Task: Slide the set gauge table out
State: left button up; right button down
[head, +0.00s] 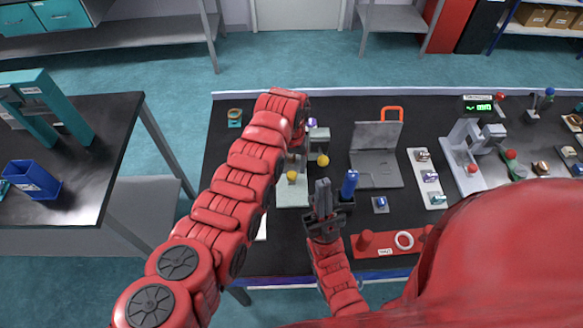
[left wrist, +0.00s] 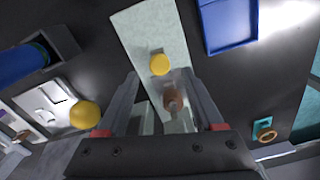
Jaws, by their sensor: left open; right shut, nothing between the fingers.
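A pale green-grey plate (head: 292,195) lies on the dark bench; it runs between my left fingers in the left wrist view (left wrist: 150,30). No label shows whether it is the set gauge table. A yellow knob (head: 292,176) stands on it and shows just beyond the fingertips in the left wrist view (left wrist: 160,64). A brownish round part (left wrist: 172,103) sits between the fingers. My left gripper (left wrist: 159,76) is open above the plate, apart from the knob; my arm mostly hides it in the head view. My right gripper (head: 323,188) is shut and empty, right of the plate.
A second yellow ball (head: 323,160) is close by on the right, beside the left finger in the wrist view (left wrist: 84,115). A blue cylinder (head: 350,182) stands beside my right gripper. A grey hinged case (head: 376,160) and a red rack (head: 385,245) lie further right.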

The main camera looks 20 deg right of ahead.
aim_at(292, 174)
pick_arm(q)
jog(key=shift+d+f+b, duration=0.1)
jog(key=shift+f+b, duration=0.5)
jog(key=shift+f, duration=1.35)
grip_shut()
